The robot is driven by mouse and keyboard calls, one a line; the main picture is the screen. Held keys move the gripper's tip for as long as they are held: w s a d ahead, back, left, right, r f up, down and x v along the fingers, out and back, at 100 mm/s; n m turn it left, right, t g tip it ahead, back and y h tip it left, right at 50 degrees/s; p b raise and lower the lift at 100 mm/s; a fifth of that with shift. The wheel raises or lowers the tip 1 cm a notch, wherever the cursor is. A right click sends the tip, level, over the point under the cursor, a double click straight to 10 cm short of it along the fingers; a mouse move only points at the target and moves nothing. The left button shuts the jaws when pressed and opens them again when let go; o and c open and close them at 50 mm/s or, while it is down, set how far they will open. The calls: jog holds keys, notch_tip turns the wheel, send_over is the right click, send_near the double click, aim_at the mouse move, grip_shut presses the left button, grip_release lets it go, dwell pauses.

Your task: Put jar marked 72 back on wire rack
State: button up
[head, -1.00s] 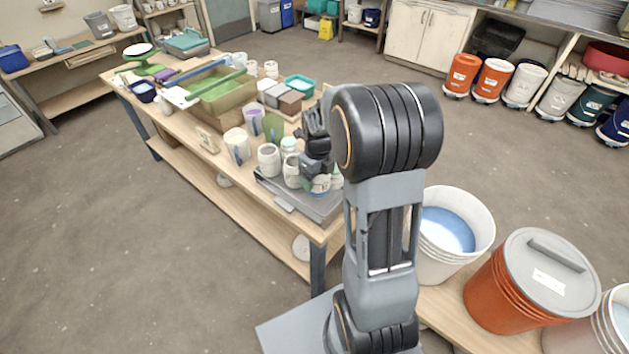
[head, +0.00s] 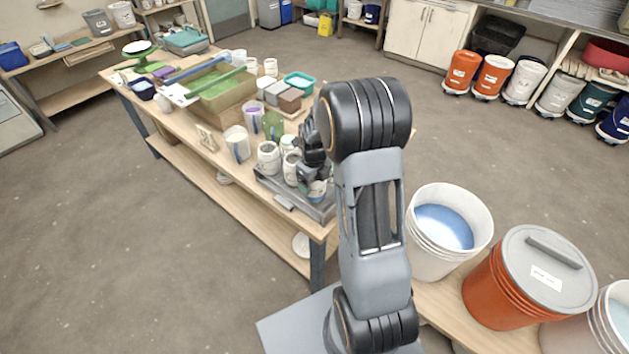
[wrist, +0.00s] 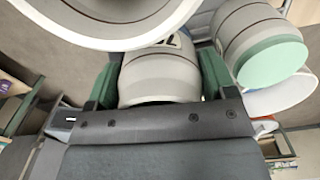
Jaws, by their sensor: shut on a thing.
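My gripper (wrist: 158,82) is shut on a pale grey jar (wrist: 160,70) with dark bands, its green-padded fingers on either side. A dark mark shows on the jar's upper part in the wrist view, partly covered and not fully readable. In the head view my gripper (head: 312,172) is over the near end of the table, with the held jar (head: 318,189) just below it, low over a grey metal tray (head: 325,212). I cannot tell if the jar touches the tray. I cannot make out a wire rack for certain.
White jars (head: 268,158) stand on the tray left of my gripper. In the wrist view a jar with a green end (wrist: 262,45) is close on the right, and a pale round rim (wrist: 110,38) is close above. White bucket (head: 440,250) stands right of my arm.

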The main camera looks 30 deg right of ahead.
jog(key=shift+f, duration=0.2)
jog(key=o, duration=1.2)
jog(key=shift+r, duration=0.1)
jog(key=shift+c, duration=0.2)
jog(key=shift+r, duration=0.1)
notch_tip(320, 180, up, 12)
jog(key=s+a+r+n+t, duration=0.1)
jog(key=s+n, duration=0.4)
jog(key=n, duration=0.5)
jog(key=s+a+r+n+t, duration=0.2)
jog(key=s+a+n, duration=0.3)
jog(key=n, duration=0.6)
jog(key=s+a+r+n+t, duration=0.1)
jog(key=s+a+r+n, duration=0.1)
jog(key=s+n, duration=0.4)
jog(key=a+n+b, duration=0.1)
jog(key=n, duration=0.4)
jog(key=shift+s+a+r, duration=0.15)
jog(key=shift+r, duration=0.2)
